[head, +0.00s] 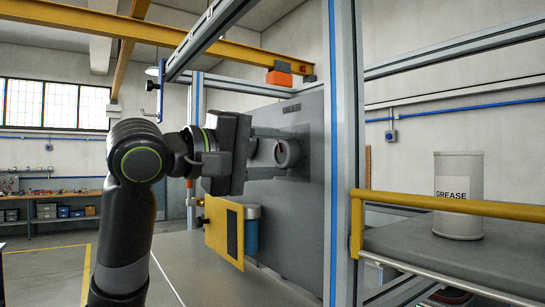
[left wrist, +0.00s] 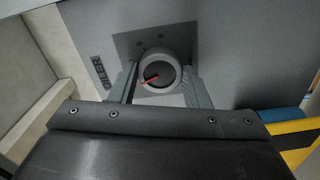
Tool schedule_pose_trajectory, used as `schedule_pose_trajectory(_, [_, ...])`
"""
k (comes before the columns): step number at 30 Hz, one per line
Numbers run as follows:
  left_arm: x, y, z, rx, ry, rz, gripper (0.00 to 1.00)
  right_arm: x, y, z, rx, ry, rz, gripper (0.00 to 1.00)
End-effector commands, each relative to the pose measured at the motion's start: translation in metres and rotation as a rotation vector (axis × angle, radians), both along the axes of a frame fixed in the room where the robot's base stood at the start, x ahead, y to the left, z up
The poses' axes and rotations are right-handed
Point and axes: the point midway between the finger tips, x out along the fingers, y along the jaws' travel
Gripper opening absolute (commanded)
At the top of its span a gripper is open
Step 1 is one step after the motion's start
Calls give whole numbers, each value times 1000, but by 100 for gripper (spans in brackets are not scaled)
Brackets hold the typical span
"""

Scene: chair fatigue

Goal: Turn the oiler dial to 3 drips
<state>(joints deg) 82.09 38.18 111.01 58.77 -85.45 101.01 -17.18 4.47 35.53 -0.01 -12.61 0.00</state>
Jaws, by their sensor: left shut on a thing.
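The oiler dial (head: 288,153) is a round dark knob on a grey upright panel (head: 306,205), beside the label OILER (head: 291,108). In the left wrist view the dial (left wrist: 160,70) has a pale rim and a red pointer (left wrist: 151,80) slanting towards the lower left of the picture. Small marks show on the plate above it, too small to read. My left gripper (head: 270,152) reaches the dial from the left and is shut on it, with one finger on each side in the left wrist view (left wrist: 160,86). My right gripper is not in view.
A yellow plate (head: 223,232) and a blue cylinder (head: 251,230) are below my left gripper. A grey post (head: 343,130) stands just right of the dial. A grease can (head: 458,195) stands on a shelf behind a yellow rail (head: 450,208).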

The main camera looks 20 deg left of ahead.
Motion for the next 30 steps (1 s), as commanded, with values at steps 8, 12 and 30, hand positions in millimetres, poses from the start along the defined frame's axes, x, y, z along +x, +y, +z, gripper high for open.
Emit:
schedule_pose_trajectory(8, [0,0,0,-5,3,1,20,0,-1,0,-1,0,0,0])
schedule_pose_trajectory(12, [0,0,0,-4,3,1,20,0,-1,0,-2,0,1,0])
schedule_pose_trajectory(30, [0,1,0,-3,2,1,65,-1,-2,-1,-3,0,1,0])
